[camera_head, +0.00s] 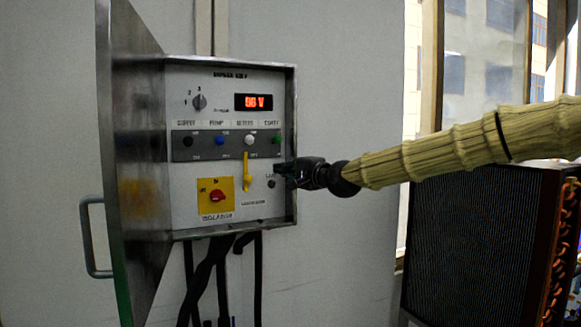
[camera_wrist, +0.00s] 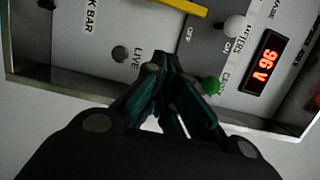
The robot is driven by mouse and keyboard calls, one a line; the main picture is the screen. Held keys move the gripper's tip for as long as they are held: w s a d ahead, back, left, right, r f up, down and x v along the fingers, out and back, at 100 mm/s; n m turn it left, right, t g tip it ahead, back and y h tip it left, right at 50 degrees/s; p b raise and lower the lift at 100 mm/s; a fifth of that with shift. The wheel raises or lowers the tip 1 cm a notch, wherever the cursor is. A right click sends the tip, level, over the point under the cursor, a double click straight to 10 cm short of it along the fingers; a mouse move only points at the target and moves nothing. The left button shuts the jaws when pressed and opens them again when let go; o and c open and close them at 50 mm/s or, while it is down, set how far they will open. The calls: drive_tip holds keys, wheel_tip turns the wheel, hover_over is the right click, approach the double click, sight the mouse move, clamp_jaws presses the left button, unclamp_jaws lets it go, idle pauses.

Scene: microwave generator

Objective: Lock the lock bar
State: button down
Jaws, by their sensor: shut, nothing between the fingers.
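The yellow lock bar (camera_head: 246,172) stands upright on the lower right of the panel, above a small label. Part of it shows at the top of the wrist view (camera_wrist: 182,6), where the label ending in "K BAR" (camera_wrist: 78,14) is at the upper left. My gripper (camera_head: 281,169) is in front of the panel's right edge, to the right of the lock bar and apart from it in the picture. In the wrist view its dark green fingers (camera_wrist: 156,76) are together and empty, near the "LIVE" lamp (camera_wrist: 121,54). Whether the fingertips touch the panel cannot be told.
The panel has a red isolator knob on a yellow plate (camera_head: 206,207), a row of coloured switches (camera_head: 220,140) and a red "96 V" display (camera_head: 253,102). The open cabinet door (camera_head: 135,170) is at the left. A dark finned unit (camera_head: 475,250) stands at the lower right.

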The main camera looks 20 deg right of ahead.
sight(247, 173)
drive_tip(key=p+x, duration=0.1)
drive_tip(key=x, duration=0.1)
drive_tip(key=p+x, duration=0.1)
drive_tip(key=x, duration=0.2)
drive_tip(key=shift+w+a+r+p, duration=0.1)
drive_tip(key=shift+w+a+p, duration=0.15)
drive_tip(key=shift+a, duration=0.25)
drive_tip(key=shift+s+a+p, duration=0.15)
drive_tip(key=shift+a+p, duration=0.15)
drive_tip(key=shift+a, duration=0.4)
drive_tip(key=shift+s+a+p, duration=0.1)
drive_tip(key=shift+a+p, duration=0.2)
drive_tip(key=shift+a, duration=0.55)
drive_tip(key=shift+w, duration=0.1)
